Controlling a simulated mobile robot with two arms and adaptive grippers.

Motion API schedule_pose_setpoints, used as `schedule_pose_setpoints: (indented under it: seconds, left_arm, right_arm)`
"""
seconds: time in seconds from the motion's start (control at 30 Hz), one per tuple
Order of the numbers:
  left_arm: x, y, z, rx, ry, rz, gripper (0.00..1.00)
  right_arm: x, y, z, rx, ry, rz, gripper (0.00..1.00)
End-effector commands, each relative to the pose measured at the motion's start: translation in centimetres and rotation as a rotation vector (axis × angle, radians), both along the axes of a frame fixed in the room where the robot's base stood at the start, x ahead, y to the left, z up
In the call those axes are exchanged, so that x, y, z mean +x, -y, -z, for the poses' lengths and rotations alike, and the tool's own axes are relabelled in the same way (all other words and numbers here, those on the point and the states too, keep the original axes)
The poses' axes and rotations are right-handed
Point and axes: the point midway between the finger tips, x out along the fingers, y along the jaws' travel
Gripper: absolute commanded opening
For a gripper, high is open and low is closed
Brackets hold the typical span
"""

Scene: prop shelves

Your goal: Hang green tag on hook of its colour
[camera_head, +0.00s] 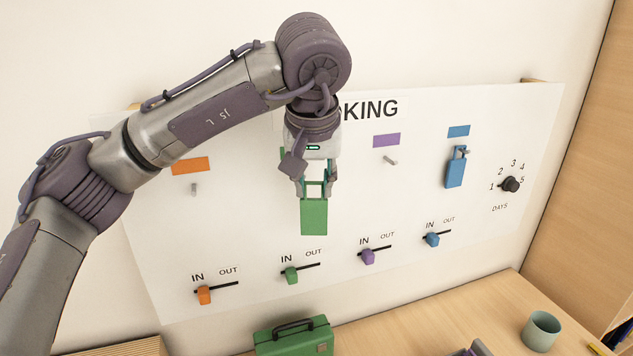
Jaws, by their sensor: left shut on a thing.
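The green tag (314,217) hangs upright below my left gripper (315,192), which is shut on its top part. Both are in front of the white board, left of its middle. A hook for green does not show; my arm and gripper cover the board above the tag, where a bit of green shows at the gripper's left edge. The orange label (190,166) has a bare hook (194,190) below it, and the purple label (387,140) has a bare hook (391,160). A blue tag (455,170) hangs under the blue label (459,131). My right gripper is not in view.
The white board (240,235) carries IN/OUT sliders, such as the green slider (291,275), and a black DAYS dial (510,185). A green case (293,337) and a grey-green cup (541,330) stand on the wooden table (490,300) below.

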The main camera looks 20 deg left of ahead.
Motion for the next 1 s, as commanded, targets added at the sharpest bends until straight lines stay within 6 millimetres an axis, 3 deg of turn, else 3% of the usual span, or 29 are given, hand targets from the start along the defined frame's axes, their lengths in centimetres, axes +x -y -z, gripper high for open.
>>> schedule_pose_setpoints:
  seconds: [0.2, 1.0]
  left_arm:
    - [0.9, -0.6, 0.0, 0.000, -0.001, -0.002, 0.02]
    - [3.8, -2.6, 0.2, -0.001, 0.000, -0.002, 0.02]
  right_arm:
    - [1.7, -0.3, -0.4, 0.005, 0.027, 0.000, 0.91]
    - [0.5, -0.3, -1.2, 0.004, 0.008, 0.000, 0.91]
